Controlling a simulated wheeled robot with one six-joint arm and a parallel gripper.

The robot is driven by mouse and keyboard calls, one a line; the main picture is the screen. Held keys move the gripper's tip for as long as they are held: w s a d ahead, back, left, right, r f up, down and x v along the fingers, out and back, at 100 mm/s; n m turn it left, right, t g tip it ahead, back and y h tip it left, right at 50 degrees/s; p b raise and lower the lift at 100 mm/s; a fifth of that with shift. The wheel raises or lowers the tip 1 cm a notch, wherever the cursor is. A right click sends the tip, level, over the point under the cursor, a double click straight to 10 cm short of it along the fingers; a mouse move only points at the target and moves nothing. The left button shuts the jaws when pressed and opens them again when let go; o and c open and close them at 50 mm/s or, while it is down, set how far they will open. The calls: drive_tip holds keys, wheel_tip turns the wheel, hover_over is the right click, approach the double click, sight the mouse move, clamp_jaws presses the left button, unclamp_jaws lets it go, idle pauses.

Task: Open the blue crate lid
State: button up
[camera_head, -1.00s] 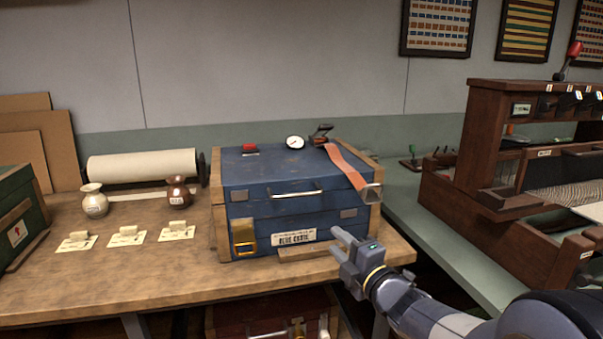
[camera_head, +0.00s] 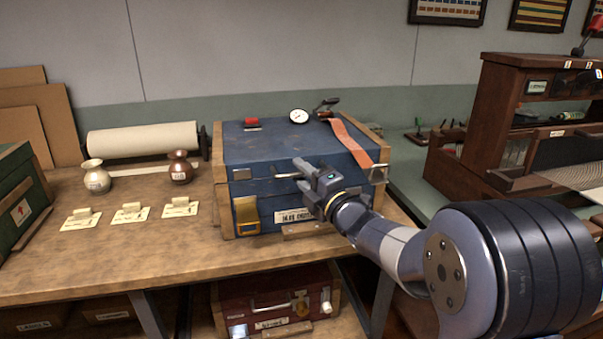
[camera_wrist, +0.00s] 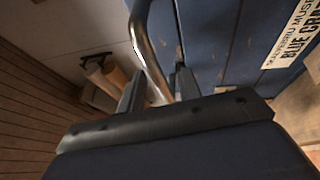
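The blue crate (camera_head: 265,200) stands on the wooden table with its lid (camera_head: 270,145) closed. A metal bar handle (camera_head: 283,176) runs across the front of the lid; its right end is hidden behind my gripper. My gripper (camera_head: 303,177) is at the right part of this handle, in front of the crate. In the wrist view, the curved handle (camera_wrist: 152,58) passes between the two separated fingers (camera_wrist: 157,88). Some gap shows beside the bar, and I cannot tell whether a finger touches it. A brass latch (camera_head: 246,214) and a white label sit lower on the crate's front.
On the lid lie a red item (camera_head: 252,123), a round white dial (camera_head: 299,116) and a clamp with an orange strap (camera_head: 350,141). Two small vases (camera_head: 97,178) and several paper cards stand left. A red crate (camera_head: 280,300) is below. A wooden loom (camera_head: 500,140) stands right.

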drive_tip(key=shift+w+a, duration=0.2)
clamp_jaws()
idle(0.3)
